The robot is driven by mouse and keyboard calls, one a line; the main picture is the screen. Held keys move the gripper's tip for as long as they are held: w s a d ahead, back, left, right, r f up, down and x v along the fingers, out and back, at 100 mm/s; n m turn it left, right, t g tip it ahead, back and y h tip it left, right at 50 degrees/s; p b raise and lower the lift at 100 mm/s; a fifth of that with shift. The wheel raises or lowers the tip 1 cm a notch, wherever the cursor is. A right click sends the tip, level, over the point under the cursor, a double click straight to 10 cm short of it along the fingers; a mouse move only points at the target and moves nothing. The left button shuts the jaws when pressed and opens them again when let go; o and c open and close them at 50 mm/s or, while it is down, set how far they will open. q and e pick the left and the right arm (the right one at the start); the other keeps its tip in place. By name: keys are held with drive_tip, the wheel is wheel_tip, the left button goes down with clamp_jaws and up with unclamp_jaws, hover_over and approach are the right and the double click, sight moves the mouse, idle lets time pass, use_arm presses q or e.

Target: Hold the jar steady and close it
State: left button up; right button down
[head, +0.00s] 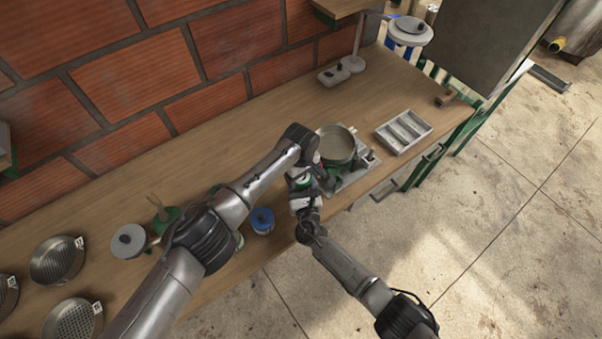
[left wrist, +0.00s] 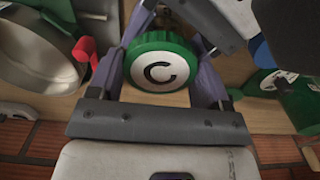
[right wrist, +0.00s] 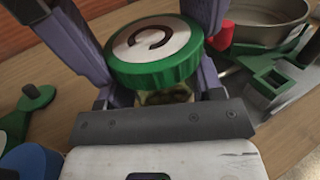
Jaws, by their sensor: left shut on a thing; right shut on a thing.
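The jar's green lid (left wrist: 160,62) has a white top marked with a black C. In the left wrist view it lies between the fingers of my left gripper (left wrist: 156,70), which is shut on it. The right wrist view also shows the lid (right wrist: 155,50), above the clear jar (right wrist: 165,97) with dark contents. My right gripper (right wrist: 152,75) is shut on the jar body below the lid. The lid sits over the jar mouth; I cannot tell whether it is fully seated. In the head view the jar is mostly hidden by both grippers near the bench's front edge.
A device with a steel pan (head: 337,146) and a red part stands close to the right of the jar. A compartment tray (head: 403,132) lies farther right. A blue-lidded container (head: 262,220) stands to the left. Sieves (head: 57,260) lie far left. A brick wall backs the bench.

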use_arm(q)
drive_tip(key=shift+c, duration=1.2)
drive_tip(key=m, duration=1.3)
drive_tip(key=o, duration=1)
